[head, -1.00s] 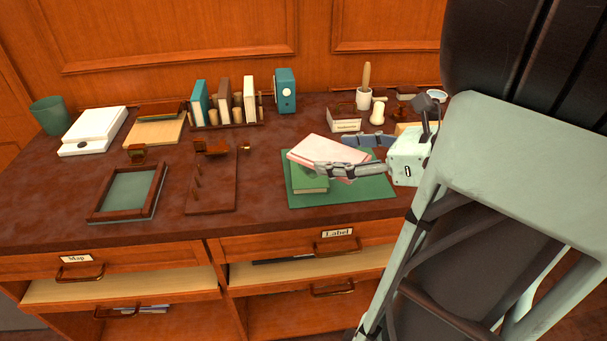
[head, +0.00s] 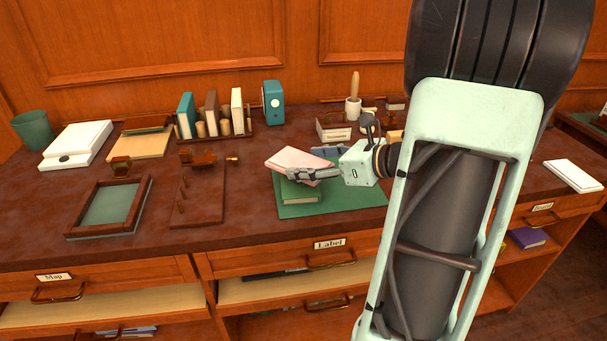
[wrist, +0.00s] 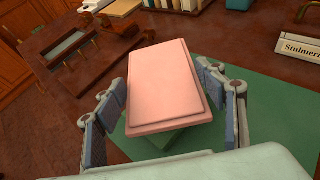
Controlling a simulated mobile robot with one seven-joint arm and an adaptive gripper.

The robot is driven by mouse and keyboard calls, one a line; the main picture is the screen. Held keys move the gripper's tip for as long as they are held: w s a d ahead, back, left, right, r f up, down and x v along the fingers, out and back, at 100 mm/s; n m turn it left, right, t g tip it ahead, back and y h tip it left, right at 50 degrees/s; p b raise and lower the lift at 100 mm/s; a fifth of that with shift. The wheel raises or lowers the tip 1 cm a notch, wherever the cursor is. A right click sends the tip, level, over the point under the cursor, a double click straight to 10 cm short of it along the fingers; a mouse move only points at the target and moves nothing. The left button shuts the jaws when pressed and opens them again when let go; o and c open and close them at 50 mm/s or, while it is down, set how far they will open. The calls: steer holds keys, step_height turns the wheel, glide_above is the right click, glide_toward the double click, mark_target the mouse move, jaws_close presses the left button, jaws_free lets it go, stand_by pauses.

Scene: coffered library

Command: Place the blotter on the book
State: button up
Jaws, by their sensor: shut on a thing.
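The blotter is a pink, flat pad (head: 298,158), and it also shows in the wrist view (wrist: 164,78). My gripper (head: 306,166) is shut on it, with one finger along each long side. The blotter is tilted in the head view and hangs over the green book (head: 300,191). The book lies on a green mat (head: 348,198). In the wrist view the blotter hides most of the book. I cannot tell whether the blotter touches the book.
A card holder (head: 333,130) and a wooden-handled tool in a white cup (head: 353,105) stand behind the mat. A wooden stand (head: 200,195) and a framed tray (head: 110,207) lie to the left. Upright books (head: 212,115) stand at the back.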

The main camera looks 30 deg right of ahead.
steer(key=shift+w+f, duration=0.25)
steer(key=shift+f, duration=0.1)
steer(key=shift+w+f+b, duration=0.1)
steer(key=shift+f+b, duration=0.4)
steer(key=shift+f, duration=1.05)
steer(key=shift+f, duration=0.2)
steer(key=o, duration=1.2)
steer(key=shift+c, duration=0.2)
steer(key=shift+r, duration=0.1)
